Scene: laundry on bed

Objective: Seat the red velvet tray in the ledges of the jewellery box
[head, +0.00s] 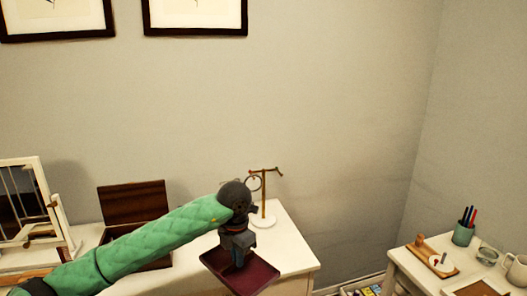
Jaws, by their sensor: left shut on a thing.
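The red velvet tray (262,278) is a dark red, flat, roughly square piece in the lower middle of the head view. My left gripper (238,262) points down and is shut on the tray, holding it near the front edge of the white table. The fingertips hide part of the tray. The jewellery box (133,203) is dark brown wood with its lid raised, at the back left of the table. My left arm crosses in front of it and hides most of its inside, so its ledges do not show. My right gripper is out of view.
A small stand with a wooden crossbar (264,196) and a ring stands just behind my gripper. A white-framed mirror (38,205) stands at far left. A second white table (410,266) at right holds a cup of pens (463,234) and a mug (516,270).

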